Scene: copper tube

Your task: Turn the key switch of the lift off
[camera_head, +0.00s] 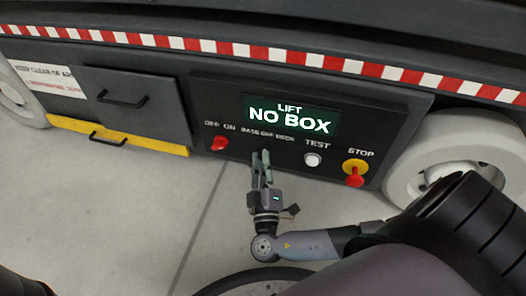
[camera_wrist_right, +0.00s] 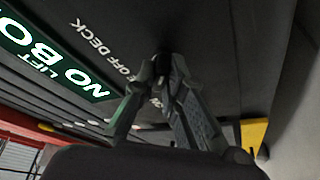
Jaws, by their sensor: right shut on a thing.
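The key switch (camera_head: 265,154) sits on the lift's dark control panel (camera_head: 226,92), under the label "BASE OFF DECK". My right gripper (camera_head: 262,160) reaches up to it from below, with its fingertips closed on the key. The fingers hide most of the key, so its turned position cannot be read. In the right wrist view, the fingertips (camera_wrist_right: 163,72) meet at the dark key switch (camera_wrist_right: 163,57) below the label. The lift display (camera_head: 291,115) reads "LIFT NO BOX" and is lit. My left gripper is not in view.
A red OFF/ON switch (camera_head: 219,143) is left of the key. A white TEST button (camera_head: 312,160) and a red STOP button on yellow (camera_head: 355,172) are to the right. White wheels (camera_head: 440,156) flank the panel. Pale floor (camera_head: 140,215) in front is open.

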